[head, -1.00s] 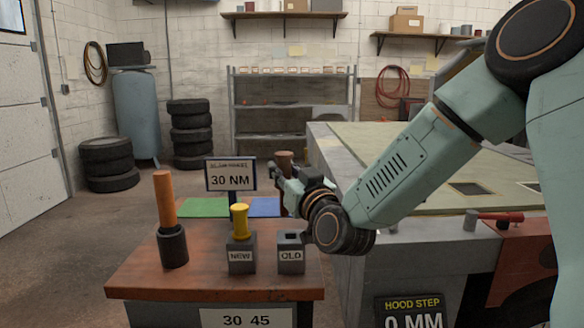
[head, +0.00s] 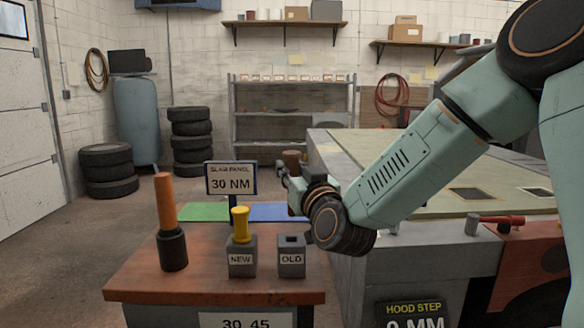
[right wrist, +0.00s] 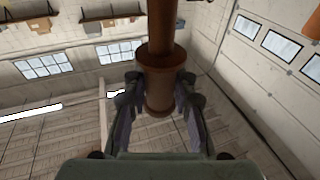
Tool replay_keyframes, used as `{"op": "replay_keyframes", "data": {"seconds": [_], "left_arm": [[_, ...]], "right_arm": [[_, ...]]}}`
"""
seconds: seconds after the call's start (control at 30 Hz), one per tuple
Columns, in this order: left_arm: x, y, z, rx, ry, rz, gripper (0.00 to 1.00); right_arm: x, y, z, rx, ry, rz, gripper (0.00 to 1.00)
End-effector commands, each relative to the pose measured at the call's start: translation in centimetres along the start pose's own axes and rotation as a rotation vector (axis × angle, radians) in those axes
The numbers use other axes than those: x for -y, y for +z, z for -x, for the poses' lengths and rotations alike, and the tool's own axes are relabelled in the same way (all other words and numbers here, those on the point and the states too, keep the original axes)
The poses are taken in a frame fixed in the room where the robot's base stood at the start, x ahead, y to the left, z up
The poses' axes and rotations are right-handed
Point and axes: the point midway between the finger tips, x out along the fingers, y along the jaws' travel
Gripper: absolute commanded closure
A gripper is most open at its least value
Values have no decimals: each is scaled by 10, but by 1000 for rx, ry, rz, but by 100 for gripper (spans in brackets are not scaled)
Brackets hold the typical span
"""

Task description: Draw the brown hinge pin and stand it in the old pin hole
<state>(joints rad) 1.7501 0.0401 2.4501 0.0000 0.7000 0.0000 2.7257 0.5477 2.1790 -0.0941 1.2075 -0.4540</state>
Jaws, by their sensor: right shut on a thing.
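My right gripper (head: 286,178) is shut on the brown pin (right wrist: 160,85), which the right wrist view shows between the two fingers. In the head view only the pin's top (head: 291,158) shows, above the gripper and behind the OLD block. The OLD block (head: 291,262) stands on the bench with an empty square hole in its top. The NEW block (head: 242,262) beside it holds a yellow pin (head: 240,224) upright. The pin's lower end is hidden in the head view. My left gripper is not in view.
An orange-handled tool (head: 166,205) stands in a dark holder at the bench's left. A 30 NM sign (head: 231,179) stands behind the blocks, with green (head: 203,211) and blue (head: 275,211) mats. The car body (head: 350,215) is close on the right.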

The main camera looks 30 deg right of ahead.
Motion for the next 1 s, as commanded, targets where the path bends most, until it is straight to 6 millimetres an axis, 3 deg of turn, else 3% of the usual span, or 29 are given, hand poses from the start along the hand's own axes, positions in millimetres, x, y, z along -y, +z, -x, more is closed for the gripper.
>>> {"op": "replay_keyframes", "data": {"seconds": [0.43, 1.0], "left_arm": [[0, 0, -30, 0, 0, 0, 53], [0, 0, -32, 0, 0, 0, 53]], "right_arm": [[0, 38, 6, -2, 1, -1, 100], [0, 41, 6, -3, 0, -1, 100]]}}
